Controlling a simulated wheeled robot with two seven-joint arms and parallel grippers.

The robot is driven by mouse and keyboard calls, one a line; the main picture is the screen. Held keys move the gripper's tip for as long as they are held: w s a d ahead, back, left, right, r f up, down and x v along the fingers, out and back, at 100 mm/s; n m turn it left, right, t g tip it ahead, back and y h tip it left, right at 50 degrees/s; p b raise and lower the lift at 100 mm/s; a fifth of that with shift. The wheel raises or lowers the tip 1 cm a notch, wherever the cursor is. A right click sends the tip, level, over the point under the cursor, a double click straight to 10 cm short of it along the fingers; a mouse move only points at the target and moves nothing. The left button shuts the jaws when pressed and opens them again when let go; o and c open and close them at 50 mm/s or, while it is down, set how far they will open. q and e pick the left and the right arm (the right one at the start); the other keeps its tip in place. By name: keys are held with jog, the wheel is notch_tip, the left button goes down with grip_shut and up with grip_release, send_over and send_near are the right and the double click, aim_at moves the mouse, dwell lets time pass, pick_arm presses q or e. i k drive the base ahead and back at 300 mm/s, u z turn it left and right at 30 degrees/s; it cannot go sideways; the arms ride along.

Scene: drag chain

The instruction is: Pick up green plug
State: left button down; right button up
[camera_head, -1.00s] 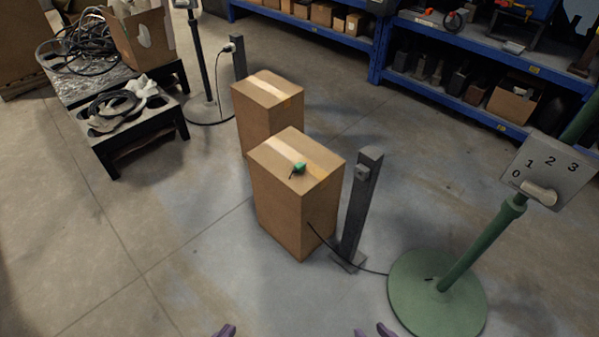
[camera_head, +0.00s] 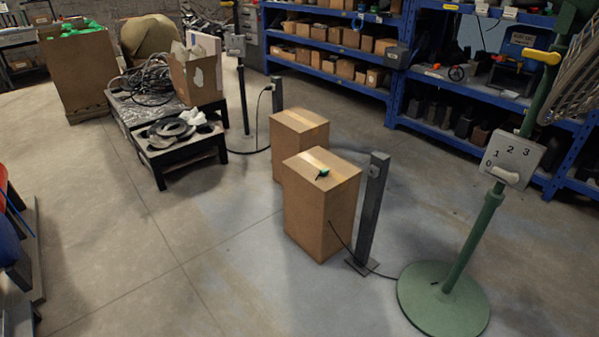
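The green plug (camera_head: 322,174) is a small dark-green piece lying on top of the nearer cardboard box (camera_head: 318,215), near the middle of its top face by the tape strip. A black cable (camera_head: 345,245) runs down the front of this box and along the floor to the round base of the green stand (camera_head: 444,297). Neither of my grippers shows in the head view, and nothing touches the plug.
A grey post (camera_head: 372,210) with a socket stands just right of the near box. A second box (camera_head: 298,130) stands behind it. A black pallet (camera_head: 180,150) with cables is at left. Blue shelves (camera_head: 400,85) line the back. The front floor is clear.

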aim_at(323, 172)
jog(key=u, duration=0.85)
jog(key=i, duration=1.7)
jog(key=z, duration=0.35)
jog(key=i, duration=1.1)
jog(key=z, duration=1.15)
